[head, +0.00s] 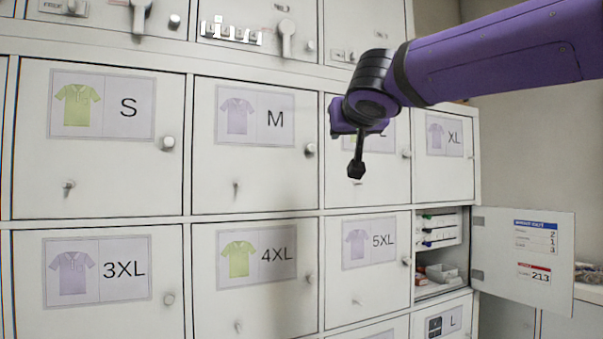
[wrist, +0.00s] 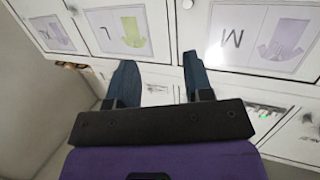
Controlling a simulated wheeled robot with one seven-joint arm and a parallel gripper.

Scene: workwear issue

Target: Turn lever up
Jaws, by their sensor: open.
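Two levers are in the top row of the white lockers in the head view. I cannot tell which one the task means. My gripper (head: 356,160) is to the right of and below both levers, in front of the L door, apart from them. In the wrist view my gripper (wrist: 160,75) has its two fingers wide apart with nothing held between them.
Closed locker doors with shirt labels fill the wall, such as the M door (head: 255,175). An open door (head: 523,258) sticks out at the lower right, beside a compartment with small boxes. Round knobs (head: 310,150) project from the doors. Space in front of the left doors is clear.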

